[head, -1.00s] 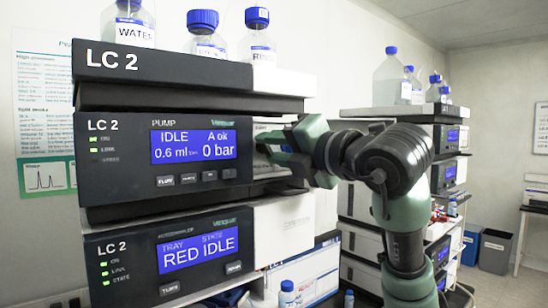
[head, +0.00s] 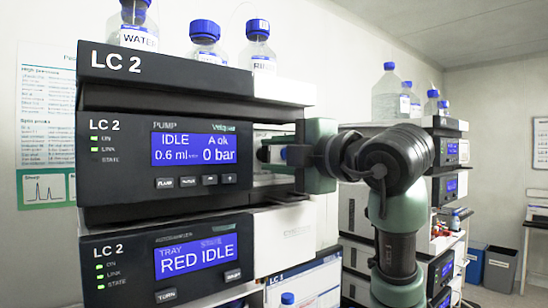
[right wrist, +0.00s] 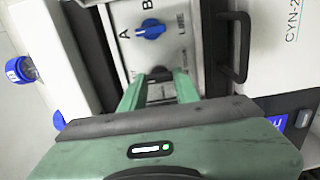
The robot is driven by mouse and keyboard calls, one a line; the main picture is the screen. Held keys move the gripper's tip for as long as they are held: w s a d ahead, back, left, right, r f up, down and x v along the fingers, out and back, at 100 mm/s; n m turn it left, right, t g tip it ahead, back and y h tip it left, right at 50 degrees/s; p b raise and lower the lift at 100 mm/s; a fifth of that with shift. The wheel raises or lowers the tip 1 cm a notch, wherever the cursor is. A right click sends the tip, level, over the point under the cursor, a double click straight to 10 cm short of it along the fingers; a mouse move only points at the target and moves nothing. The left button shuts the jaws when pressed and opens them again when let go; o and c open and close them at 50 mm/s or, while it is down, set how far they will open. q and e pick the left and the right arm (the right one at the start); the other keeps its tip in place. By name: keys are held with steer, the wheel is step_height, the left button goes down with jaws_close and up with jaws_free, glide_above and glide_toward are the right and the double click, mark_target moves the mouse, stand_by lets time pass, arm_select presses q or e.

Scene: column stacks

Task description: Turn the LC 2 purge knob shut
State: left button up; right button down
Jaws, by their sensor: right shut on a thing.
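The LC 2 pump module (head: 165,165) stands in the middle of the LC 2 stack; its screen reads IDLE, 0 bar. My right gripper (head: 268,153) reaches into the recess at the right of this screen, its palm upright. In the right wrist view its green fingers (right wrist: 158,82) are shut on a small dark knob (right wrist: 158,72), taken as the purge knob. The fingers and palm hide most of it, and its pointing direction cannot be told. A blue knob (right wrist: 151,32) marked A and B sits just beyond the fingertips, apart from them. My left gripper is not in view.
Blue-capped bottles (head: 206,44) stand on top of the stack. The autosampler module (head: 165,262) lies below the pump. A dark handle (right wrist: 236,48) stands close to the fingers in the wrist view. Another instrument stack (head: 445,160) stands behind my right arm.

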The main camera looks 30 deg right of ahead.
stand_by(0.4)
steer(key=c, duration=1.3)
jaws_free()
steer(key=shift+d, duration=0.1)
steer(key=s+b, duration=0.1)
steer(key=s, duration=0.1)
steer(key=s+b, duration=0.1)
steer(key=s, duration=0.4)
steer(key=shift+s+d+b, duration=0.3)
steer(key=shift+s+b, duration=0.05)
steer(key=shift+b, duration=0.05)
